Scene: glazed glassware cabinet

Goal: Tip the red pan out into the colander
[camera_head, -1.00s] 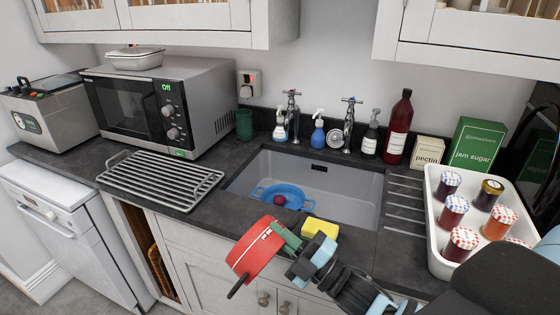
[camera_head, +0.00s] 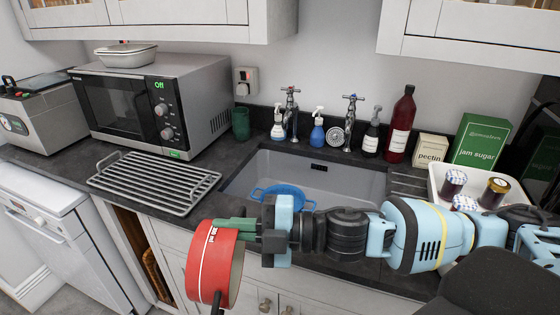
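The red pan (camera_head: 208,268) is held on its side in front of the counter's front edge, left of and nearer than the sink. My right gripper (camera_head: 262,237) is shut on the pan's green handle (camera_head: 238,225). The pan's inside is turned away, so I cannot see whether it holds anything. The blue colander (camera_head: 283,192) sits in the sink, its lower part hidden behind my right arm. The round dark red item in it is not visible now. My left gripper is not in view.
The grey sink (camera_head: 350,184) has taps and bottles behind it. A wire rack (camera_head: 155,180) lies left of it. A white tray of jars (camera_head: 437,186) stands at the right, partly behind my arm. A microwave (camera_head: 150,105) is at the back left.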

